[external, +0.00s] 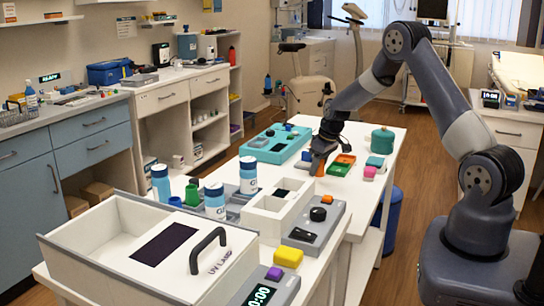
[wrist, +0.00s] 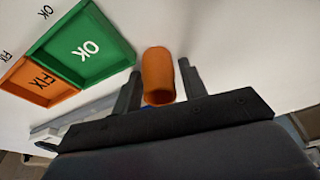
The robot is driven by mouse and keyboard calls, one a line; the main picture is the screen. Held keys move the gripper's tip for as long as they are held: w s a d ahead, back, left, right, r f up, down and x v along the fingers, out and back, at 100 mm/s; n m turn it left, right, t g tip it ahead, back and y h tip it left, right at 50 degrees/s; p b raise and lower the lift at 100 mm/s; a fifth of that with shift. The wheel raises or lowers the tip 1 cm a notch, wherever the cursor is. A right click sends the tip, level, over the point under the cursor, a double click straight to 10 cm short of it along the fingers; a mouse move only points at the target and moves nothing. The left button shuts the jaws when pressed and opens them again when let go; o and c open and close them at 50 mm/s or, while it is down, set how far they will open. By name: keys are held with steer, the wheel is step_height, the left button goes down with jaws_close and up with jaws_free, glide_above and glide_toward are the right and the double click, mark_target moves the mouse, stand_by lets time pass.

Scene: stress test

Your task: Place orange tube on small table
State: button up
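The orange tube (wrist: 159,76) stands out between the two fingers of my gripper (wrist: 160,88) in the wrist view. A narrow gap shows on each side of it, so the fingers look open around it and not closed on it. In the external view my gripper (external: 320,155) reaches down to the white table, with the orange tube (external: 317,168) just below it, partly hidden by the fingers. The tube seems to be at the tabletop of the long white table (external: 345,205). I cannot tell which surface is the small table.
Beside the tube are a green OK tray (external: 345,159) and an orange FIX tray (external: 340,170). A teal case (external: 275,143), a teal jar (external: 383,140), a pink block (external: 370,172) and a white open box (external: 280,206) stand near. Bottles and a lidded UV box (external: 150,250) fill the front.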

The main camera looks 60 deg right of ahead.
steer(key=c, duration=0.8)
step_height(320, 180, up, 10)
steer(key=b, duration=0.1)
steer(key=shift+m, duration=0.6)
steer(key=a+r, duration=0.1)
steer(key=a, duration=0.9)
steer(key=a+r, duration=0.1)
steer(key=a, duration=0.8)
steer(key=a+r, duration=0.1)
steer(key=a, duration=0.9)
steer(key=shift+s+a, duration=0.2)
steer(key=shift+a, duration=0.1)
